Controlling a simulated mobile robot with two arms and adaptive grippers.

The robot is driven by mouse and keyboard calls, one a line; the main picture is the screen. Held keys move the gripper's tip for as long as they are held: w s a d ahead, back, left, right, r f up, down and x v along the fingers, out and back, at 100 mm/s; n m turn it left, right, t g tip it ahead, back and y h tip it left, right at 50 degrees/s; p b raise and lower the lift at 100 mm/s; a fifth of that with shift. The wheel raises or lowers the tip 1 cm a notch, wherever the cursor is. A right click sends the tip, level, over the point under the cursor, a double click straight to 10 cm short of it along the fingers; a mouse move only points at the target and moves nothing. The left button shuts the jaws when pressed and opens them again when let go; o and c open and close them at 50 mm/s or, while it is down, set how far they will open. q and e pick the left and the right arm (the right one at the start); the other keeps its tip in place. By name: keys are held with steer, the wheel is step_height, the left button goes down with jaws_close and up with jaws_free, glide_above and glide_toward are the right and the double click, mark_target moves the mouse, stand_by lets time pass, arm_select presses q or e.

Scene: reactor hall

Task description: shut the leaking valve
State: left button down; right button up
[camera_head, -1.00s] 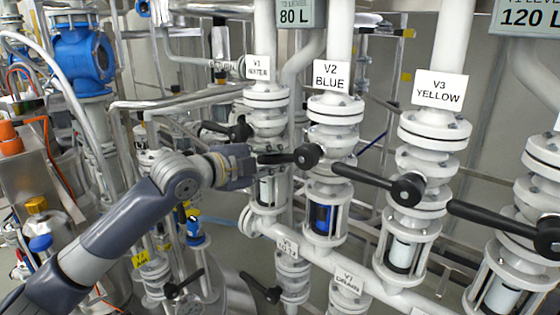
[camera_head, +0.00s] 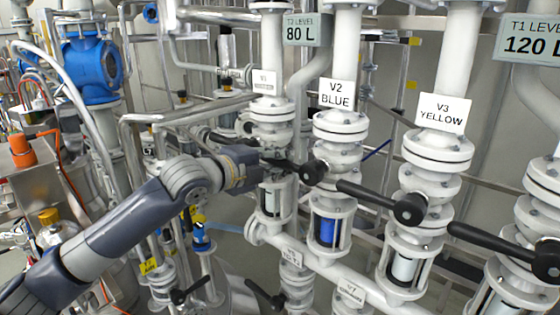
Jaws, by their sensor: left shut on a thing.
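The V2 valve (camera_head: 338,158) stands on a white pipe under the label "V2 BLUE" (camera_head: 337,94). Its black lever (camera_head: 302,170) points left from a round hub in front of the pipe, roughly parallel to the V3 lever. My left gripper (camera_head: 268,158) is shut on the outer end of this lever; the fingertips are small and partly hidden. The V2 sight glass (camera_head: 327,231) below shows blue; the V1 sight glass (camera_head: 271,202) and V3 sight glass (camera_head: 402,267) look pale. My right gripper is out of view.
The V1 valve (camera_head: 271,112) stands just behind my left gripper. Lower black levers (camera_head: 190,291) and a crossing white pipe (camera_head: 310,262) lie below my arm.

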arm_select(q)
steer(key=shift+r, duration=0.2)
steer(key=c, duration=1.7)
jaws_free()
steer(key=shift+o, duration=1.1)
steer(key=shift+s+a, duration=0.25)
steer(key=shift+s, duration=0.05)
steer(key=v, duration=1.2)
